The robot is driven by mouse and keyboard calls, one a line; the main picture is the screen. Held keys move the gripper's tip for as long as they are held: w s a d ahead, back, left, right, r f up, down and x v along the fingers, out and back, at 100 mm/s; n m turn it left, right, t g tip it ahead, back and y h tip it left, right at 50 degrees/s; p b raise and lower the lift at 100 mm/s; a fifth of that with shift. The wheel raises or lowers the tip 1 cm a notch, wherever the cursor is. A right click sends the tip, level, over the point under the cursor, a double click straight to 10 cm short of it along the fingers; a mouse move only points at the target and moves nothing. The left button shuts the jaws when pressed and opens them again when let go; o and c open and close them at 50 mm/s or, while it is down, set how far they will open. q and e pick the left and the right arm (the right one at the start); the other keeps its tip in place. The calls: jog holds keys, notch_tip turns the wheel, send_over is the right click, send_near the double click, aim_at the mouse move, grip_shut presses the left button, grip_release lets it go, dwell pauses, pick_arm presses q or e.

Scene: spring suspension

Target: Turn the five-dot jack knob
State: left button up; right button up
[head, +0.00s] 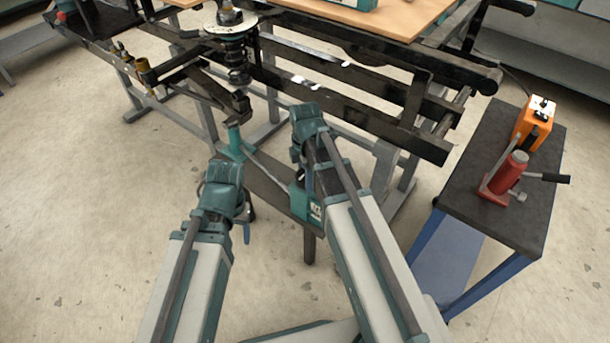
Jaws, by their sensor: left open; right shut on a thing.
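My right gripper (308,122) is at the end of the arm in the middle, just in front of the black frame's lower rail. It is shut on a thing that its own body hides. My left gripper (224,178) is open, lower and to the left, near a teal jack-like stand (235,142) under the spring. Its fingers are mostly hidden. A teal box with a white label (307,203) shows partly behind my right arm. No knob with five dots can be made out.
The black chassis frame (385,130) with a coil spring (237,62) spans the back. At right, a blue-legged cart (470,185) holds a red bottle jack (509,172) and an orange box (535,120). The floor at left is clear.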

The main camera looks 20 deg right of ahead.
jog(key=shift+n, duration=0.5)
jog(key=o, duration=1.4)
jog(key=shift+r, duration=0.1)
notch_tip(320, 180, up, 14)
jog(key=p, duration=1.3)
jog(key=shift+f+p, duration=0.2)
jog(key=shift+p, duration=0.2)
